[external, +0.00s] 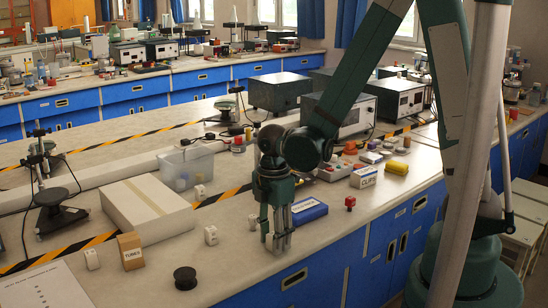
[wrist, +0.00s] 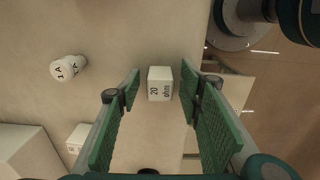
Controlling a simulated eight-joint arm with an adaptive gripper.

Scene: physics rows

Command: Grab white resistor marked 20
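The white resistor block marked "20 ohm" (wrist: 159,90) shows in the wrist view, on the pale benchtop between the two green finger pads. A gap shows on each side of it, so the pads do not appear to touch it. My gripper (external: 277,243) is open and points straight down, low over the bench in the external view. There, I cannot clearly make out the resistor, which the fingers seem to hide.
A white cylinder marked "1A" (wrist: 68,68) and another white block (wrist: 78,137) lie left in the wrist view. A large white box (external: 148,207), blue box (external: 308,211) and black spool (external: 185,278) surround my gripper. The bench's front edge is close.

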